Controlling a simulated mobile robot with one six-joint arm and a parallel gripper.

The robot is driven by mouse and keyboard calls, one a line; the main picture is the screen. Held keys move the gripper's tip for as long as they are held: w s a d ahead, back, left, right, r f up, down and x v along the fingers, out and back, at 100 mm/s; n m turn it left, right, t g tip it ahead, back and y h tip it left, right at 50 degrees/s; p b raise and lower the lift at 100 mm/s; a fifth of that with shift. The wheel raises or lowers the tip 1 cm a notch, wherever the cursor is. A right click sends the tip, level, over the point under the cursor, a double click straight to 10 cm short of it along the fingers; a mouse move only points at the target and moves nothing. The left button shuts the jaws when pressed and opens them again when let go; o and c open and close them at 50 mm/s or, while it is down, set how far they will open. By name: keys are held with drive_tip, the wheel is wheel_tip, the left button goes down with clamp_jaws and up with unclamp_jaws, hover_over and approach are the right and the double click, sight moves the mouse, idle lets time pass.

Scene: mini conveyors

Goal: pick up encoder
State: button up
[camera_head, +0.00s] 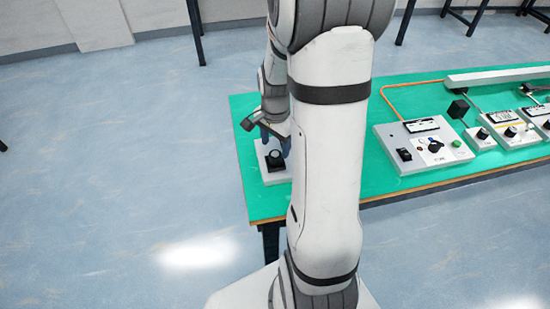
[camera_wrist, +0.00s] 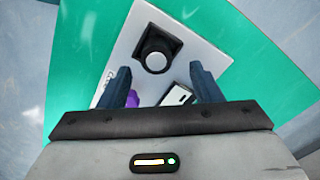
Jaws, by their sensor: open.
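A white plate (camera_wrist: 125,48) lies on the green table top (camera_head: 384,180), near its left end; in the head view the plate (camera_head: 273,178) is partly behind my arm. On it stands a black block (camera_wrist: 156,44) with a round grey cap, likely the encoder; in the head view the block (camera_head: 274,157) is dark and small. A purple part (camera_wrist: 132,99) and a small white-and-black part (camera_wrist: 177,96) also sit on the plate, partly hidden by my gripper. My gripper (camera_wrist: 160,72) is open, its dark fingers over the plate, with the block beyond the fingertips. No contact with it is visible.
A grey control box (camera_head: 423,148) with knobs and a display stands right of my arm, with several smaller modules (camera_head: 510,130) further right. An orange cable (camera_head: 392,92) runs along the table's back. The table's left edge is close to the plate.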

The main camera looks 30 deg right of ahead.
sight(275, 154)
drive_tip(key=f, duration=0.4)
drive_tip(key=shift+s+a+f, duration=0.1)
drive_tip(key=shift+s+a, duration=0.05)
drive_tip(key=shift+s, duration=0.1)
drive_tip(key=shift+c, duration=0.2)
drive_tip(key=c, duration=1.1)
